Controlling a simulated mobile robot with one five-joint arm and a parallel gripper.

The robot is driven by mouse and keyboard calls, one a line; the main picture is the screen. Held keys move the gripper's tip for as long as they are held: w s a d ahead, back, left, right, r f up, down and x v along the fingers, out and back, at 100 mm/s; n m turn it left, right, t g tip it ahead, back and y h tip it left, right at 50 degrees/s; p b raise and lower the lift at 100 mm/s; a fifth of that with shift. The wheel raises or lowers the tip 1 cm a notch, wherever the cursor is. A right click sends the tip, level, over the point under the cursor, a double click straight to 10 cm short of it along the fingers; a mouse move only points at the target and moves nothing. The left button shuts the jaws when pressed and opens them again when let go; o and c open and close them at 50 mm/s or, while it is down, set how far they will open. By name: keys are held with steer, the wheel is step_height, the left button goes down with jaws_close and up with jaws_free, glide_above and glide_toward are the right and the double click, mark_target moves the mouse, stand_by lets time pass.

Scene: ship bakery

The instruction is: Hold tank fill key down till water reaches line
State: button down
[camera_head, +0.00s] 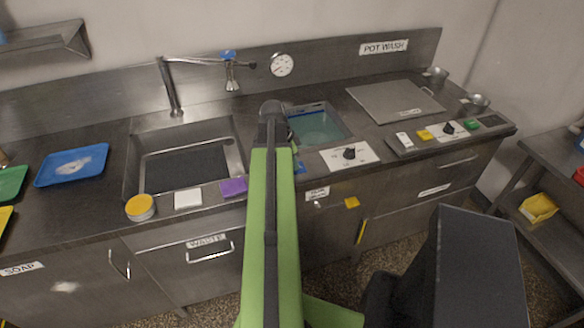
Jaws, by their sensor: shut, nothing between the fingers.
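The sunken tank (347,131) is in the steel counter just right of my arm's end. Teal water (318,127) stands in it, below the rim. A blue strip runs along its far inner wall; I cannot tell if it is the line. My gripper (272,112) is at the tank's left edge, shut and empty; its fingertips are hard to make out. A panel on the right carries a white key (404,139), a yellow key (425,134), a black knob (448,127) and a green key (473,124). Which one is the fill key cannot be read.
A white plate with a black dial (349,153) lies in front of the tank. A sink (232,151) with a tap (170,88) is left. A steel lid (394,101) lies right of the tank. A purple sponge (233,187) and a yellow-lidded tub (140,207) stand along the front edge.

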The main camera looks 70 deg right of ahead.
steer(key=shift+d+f, duration=0.1)
steer(key=shift+d, duration=0.05)
steer(key=shift+r+p, duration=0.5)
steer(key=shift+p, duration=0.15)
steer(key=p+v, duration=1.3)
steer(key=shift+s+d+r, duration=0.2)
steer(key=shift+s, duration=0.15)
